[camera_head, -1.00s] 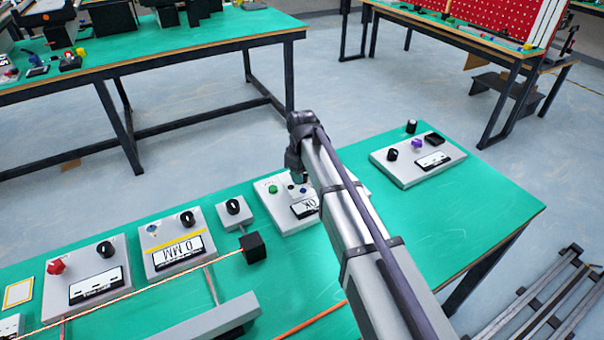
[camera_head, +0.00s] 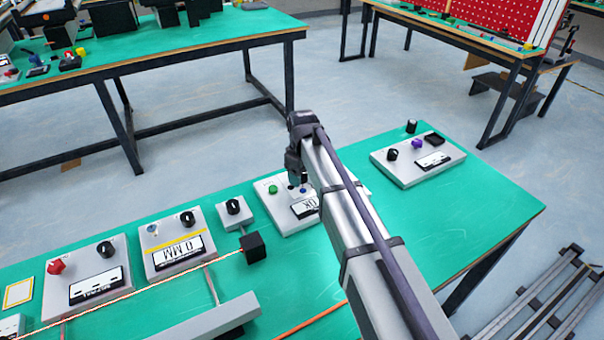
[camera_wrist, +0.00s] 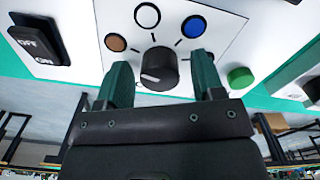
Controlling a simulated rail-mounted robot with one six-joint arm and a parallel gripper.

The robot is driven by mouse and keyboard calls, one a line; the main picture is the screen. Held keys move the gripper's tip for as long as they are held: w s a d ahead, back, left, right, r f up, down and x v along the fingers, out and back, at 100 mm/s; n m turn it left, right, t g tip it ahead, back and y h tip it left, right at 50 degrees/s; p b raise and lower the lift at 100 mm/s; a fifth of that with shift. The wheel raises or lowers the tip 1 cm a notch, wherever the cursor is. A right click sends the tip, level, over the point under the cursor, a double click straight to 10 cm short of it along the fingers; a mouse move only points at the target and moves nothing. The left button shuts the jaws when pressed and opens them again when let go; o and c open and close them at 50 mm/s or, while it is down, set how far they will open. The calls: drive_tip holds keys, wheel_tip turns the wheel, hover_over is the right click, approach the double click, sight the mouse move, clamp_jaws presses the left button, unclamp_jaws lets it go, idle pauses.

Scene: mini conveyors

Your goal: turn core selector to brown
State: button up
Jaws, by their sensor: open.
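The core selector is a black round knob (camera_wrist: 158,66) with a white mark on the left of its face, in the middle of the wrist view. Around it on the white panel are a brown dot (camera_wrist: 115,43), a white dot (camera_wrist: 147,15) and a blue dot (camera_wrist: 194,26). I cannot tell surely which dot the mark points at. My gripper (camera_wrist: 162,72) is open, with one green finger on each side of the knob and visible gaps between. In the head view my gripper (camera_head: 294,178) is above the panel, and the arm partly hides it.
An OFF/ON switch (camera_wrist: 40,38) is left of the dots and a green button (camera_wrist: 240,77) is right of the knob. In the head view, other control boxes stand left, a box with black and purple knobs (camera_head: 418,160) stands right. Green table (camera_head: 480,215) between is clear.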

sight(303, 175)
wheel_tip(303, 175, up, 11)
drive_tip(key=p, duration=1)
drive_tip(key=shift+p, duration=0.3)
drive_tip(key=shift+f, duration=0.15)
drive_tip(key=s+d+r+m+p, duration=0.2)
drive_tip(key=s+d+m, duration=0.8)
drive_tip(key=s+d, duration=0.9)
drive_tip(key=s, duration=0.3)
drive_tip(key=shift+s+d+r+m+p, duration=0.3)
drive_tip(key=shift+s+r+m+p, duration=0.05)
drive_tip(key=shift+s+r+m, duration=0.05)
drive_tip(key=shift+c, duration=0.4)
